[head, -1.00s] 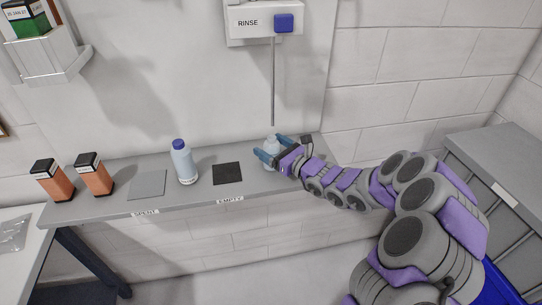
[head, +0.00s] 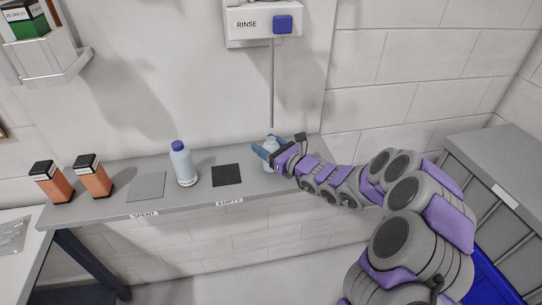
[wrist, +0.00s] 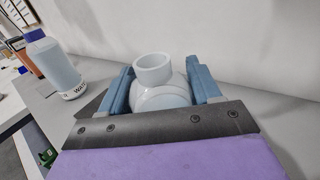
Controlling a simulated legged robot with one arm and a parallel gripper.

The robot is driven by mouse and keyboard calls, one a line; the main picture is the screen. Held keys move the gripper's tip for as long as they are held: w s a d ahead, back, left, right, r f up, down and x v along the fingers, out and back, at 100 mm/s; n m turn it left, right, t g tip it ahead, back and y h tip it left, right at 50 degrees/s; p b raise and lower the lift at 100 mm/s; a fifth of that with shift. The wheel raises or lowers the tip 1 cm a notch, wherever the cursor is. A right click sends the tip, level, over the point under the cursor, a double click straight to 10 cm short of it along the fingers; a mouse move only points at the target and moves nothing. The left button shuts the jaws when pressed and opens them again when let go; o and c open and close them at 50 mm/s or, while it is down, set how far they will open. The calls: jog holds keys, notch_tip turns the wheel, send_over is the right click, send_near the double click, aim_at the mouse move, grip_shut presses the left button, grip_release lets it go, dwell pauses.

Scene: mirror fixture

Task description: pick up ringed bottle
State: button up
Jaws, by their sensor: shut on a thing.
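A pale, whitish-blue bottle with a wide open neck (wrist: 153,70) stands between the two blue fingers of my gripper (wrist: 161,88) in the wrist view. The fingers press on its rounded shoulder from both sides. Its lower body is hidden behind my gripper. I cannot clearly make out a ring on it. In the head view my gripper (head: 268,147) is at the right part of the shelf, below the rinse spout, and hides most of this bottle. It looks upright.
A blue-capped bottle (head: 183,164) stands on the shelf (head: 202,198) to the left. A dark square (head: 227,175) and a grey square (head: 147,186) lie there. Two orange, black-capped bottles (head: 93,177) stand far left. The RINSE box (head: 262,24) and its thin pipe (head: 272,85) hang above.

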jog(key=shift+c, duration=1.3)
jog(key=shift+r, duration=0.45)
notch_tip(320, 180, up, 3)
jog(key=shift+r+p, duration=0.1)
jog(key=shift+p, duration=0.5)
jog(key=s+d+b, duration=0.3)
jog(key=s+b, duration=0.6)
jog(key=s, duration=0.6)
jog(key=shift+s+d+r, duration=0.25)
jog(key=shift+d+r, duration=0.1)
jog(key=shift+r, duration=0.1)
